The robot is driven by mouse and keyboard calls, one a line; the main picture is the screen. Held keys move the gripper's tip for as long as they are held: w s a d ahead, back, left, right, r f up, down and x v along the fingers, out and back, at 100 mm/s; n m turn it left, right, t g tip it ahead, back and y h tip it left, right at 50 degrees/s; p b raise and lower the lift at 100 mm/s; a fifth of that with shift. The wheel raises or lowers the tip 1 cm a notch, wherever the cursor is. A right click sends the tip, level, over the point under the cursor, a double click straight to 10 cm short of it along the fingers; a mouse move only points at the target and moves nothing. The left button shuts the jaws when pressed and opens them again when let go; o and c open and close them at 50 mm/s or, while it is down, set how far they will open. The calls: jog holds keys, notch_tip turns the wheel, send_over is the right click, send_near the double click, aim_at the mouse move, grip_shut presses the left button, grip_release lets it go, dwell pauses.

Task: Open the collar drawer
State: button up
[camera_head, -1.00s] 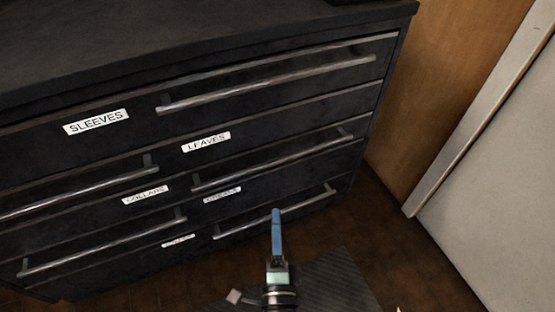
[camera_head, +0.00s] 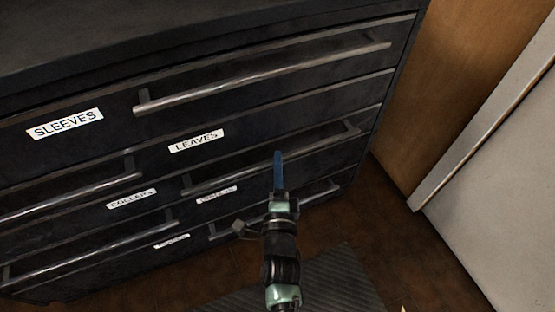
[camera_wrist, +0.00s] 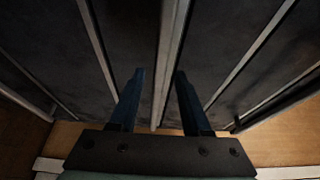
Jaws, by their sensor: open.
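The black drawer cabinet (camera_head: 100,90) fills the left of the head view, its drawers looking closed. The COLLARS label (camera_head: 131,198) sits at its left, between one left bar handle (camera_head: 70,196) above and another (camera_head: 90,252) below; I cannot tell which handle is its own. My gripper (camera_head: 278,168), with blue fingers, is in front of the middle right bar handle (camera_head: 230,178), below the LEAVES label (camera_head: 196,140). In the wrist view my open gripper (camera_wrist: 160,75) has a metal bar (camera_wrist: 171,50) running between its fingers. I cannot tell whether they touch it.
The SLEEVES label (camera_head: 65,123) is at upper left, near the long top handle (camera_head: 260,76). Two lower labels are too blurred to read. A wooden panel (camera_head: 455,70) and a pale grey surface (camera_head: 500,160) stand at right. Brown floor (camera_head: 400,250) is open between.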

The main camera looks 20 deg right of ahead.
jog(key=shift+x, duration=1.35)
grip_shut()
dwell(0.5)
